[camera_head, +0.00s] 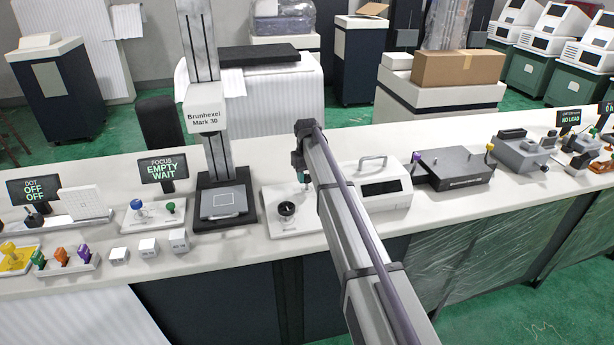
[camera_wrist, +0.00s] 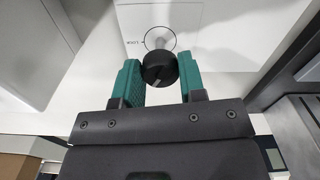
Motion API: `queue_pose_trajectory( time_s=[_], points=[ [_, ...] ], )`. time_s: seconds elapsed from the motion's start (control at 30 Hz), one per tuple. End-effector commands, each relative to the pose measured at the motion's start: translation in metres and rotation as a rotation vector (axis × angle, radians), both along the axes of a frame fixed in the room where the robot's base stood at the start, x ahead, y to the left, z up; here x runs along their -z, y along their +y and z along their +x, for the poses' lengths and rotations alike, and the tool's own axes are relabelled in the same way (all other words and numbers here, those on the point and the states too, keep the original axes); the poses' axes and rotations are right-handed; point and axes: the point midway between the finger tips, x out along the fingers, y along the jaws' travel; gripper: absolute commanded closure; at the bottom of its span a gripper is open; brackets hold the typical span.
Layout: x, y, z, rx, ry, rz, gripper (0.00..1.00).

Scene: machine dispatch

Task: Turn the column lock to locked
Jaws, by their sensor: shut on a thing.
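The column lock is a black round knob (camera_wrist: 160,70) with a light pointer mark, on a pale stem above a white surface. A thin ring and small lettering that seems to read "LOCK" lie at its base in the wrist view. My gripper (camera_wrist: 158,64) has its teal fingers on either side of the knob, shut on it. In the head view my gripper (camera_head: 300,163) is over the back of a white plate (camera_head: 272,198), right of the column stand. There the knob is small and partly hidden by my arm, and I cannot read its setting.
The Brunhexel Mark 30 column (camera_head: 208,110) stands just left. A black wheel (camera_head: 286,209) is in front of my gripper on the plate. A white box with a handle (camera_head: 383,187) is close on the right. Several small cubes lie to the left.

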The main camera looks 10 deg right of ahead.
Motion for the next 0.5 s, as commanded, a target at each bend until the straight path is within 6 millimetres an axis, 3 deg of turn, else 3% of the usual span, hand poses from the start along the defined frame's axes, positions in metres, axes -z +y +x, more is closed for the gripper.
queue_pose_trajectory(
  time_s=[0.5],
  points=[
    [0.0002, 0.0009, -0.0003, 0.487, 0.000, 0.000, 0.86]
  ],
)
